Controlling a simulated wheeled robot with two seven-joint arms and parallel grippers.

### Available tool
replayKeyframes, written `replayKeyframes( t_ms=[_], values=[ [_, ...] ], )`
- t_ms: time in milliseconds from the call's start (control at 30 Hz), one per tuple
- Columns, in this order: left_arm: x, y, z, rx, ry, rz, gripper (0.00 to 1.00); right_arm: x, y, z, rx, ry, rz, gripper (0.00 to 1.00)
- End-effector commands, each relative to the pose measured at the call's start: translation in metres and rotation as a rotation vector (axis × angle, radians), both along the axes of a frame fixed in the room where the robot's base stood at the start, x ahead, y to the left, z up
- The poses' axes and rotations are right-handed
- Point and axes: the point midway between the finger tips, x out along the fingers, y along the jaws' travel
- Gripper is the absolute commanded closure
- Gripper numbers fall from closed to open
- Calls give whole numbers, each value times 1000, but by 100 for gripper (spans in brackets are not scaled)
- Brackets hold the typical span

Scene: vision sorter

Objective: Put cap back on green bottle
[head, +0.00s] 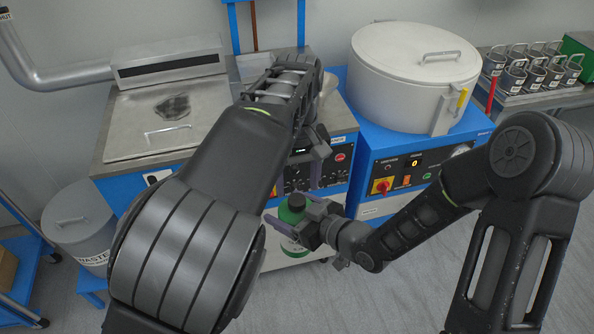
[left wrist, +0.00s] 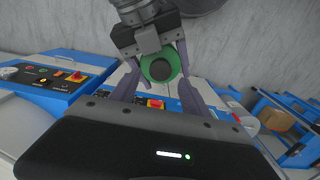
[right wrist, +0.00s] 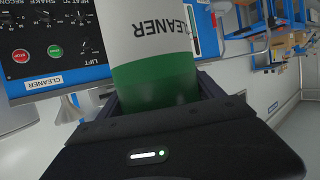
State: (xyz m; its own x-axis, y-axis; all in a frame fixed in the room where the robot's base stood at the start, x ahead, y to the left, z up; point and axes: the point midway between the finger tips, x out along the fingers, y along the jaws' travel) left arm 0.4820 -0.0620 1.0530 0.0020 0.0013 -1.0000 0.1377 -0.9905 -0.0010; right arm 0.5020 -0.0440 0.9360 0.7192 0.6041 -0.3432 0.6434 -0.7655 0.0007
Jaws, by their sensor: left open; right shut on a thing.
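The green bottle (head: 292,216) is held upright in front of the blue machines, with a white label reading CLEANER in the right wrist view (right wrist: 152,35). My right gripper (head: 306,222) is shut on its green upper part. A black cap (head: 297,199) appears to sit on top of the bottle; whether it is fastened cannot be told. In the left wrist view, the black cap (left wrist: 160,69) shows as a dark disc inside the green shoulder. My left gripper (left wrist: 160,88) is open, with its fingers either side of the bottle top. My left arm partly hides this in the head view.
Blue machines with control panels (head: 408,172) stand close behind the bottle. A large white lidded drum (head: 405,75) is on the right one. A grey waste bin (head: 88,225) stands at the left. The floor at front right is clear.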

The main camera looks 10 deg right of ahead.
Motion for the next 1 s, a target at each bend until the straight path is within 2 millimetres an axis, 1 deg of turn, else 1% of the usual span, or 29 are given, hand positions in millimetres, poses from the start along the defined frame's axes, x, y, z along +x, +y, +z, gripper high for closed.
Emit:
replayKeyframes(
  t_ms=[33, 100, 300, 433, 667, 1000],
  values=[
    [-1, 0, -8, 2, 3, 1, 46, 0, 0, 0, 1, -1, 0, 100],
    [0, 1, -18, 3, 1, 1, 46, 0, 0, 0, 1, -1, 0, 100],
    [0, 1, -39, 1, 0, 1, 46, 0, 0, 0, 1, -1, 0, 100],
    [0, 1, -44, 0, 0, 0, 46, 0, 0, 0, 1, -1, 0, 100],
    [0, 0, -44, -1, 0, 0, 46, 0, 0, 0, 1, -1, 0, 100],
    [0, 0, -43, -1, 0, 0, 73, 0, 0, 0, 1, -1, 0, 100]
  ],
)
